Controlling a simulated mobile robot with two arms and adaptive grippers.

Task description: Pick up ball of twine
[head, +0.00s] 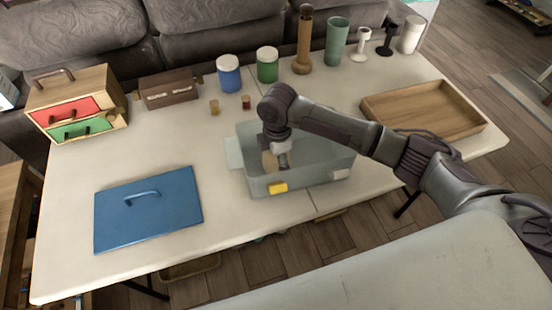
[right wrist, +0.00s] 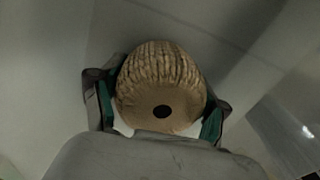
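The ball of twine (right wrist: 160,85) is tan and ribbed, with a dark round hole in its end. In the right wrist view it sits between the two fingers of my right gripper (right wrist: 157,112), one on each side, close to its surface. I cannot tell whether the fingers press on it. In the head view my right gripper (head: 283,162) reaches down into a translucent grey bin (head: 310,180), and part of the ball (head: 268,160) shows beside it. Whether the ball touches the bin floor is unclear. My left gripper is out of view.
A blue lid (head: 150,212) lies left of the bin. A wooden tray (head: 424,108) is at the right. Canisters (head: 229,75), a pepper mill (head: 304,42) and cups stand along the back. A small drawer chest (head: 75,105) is at the far left.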

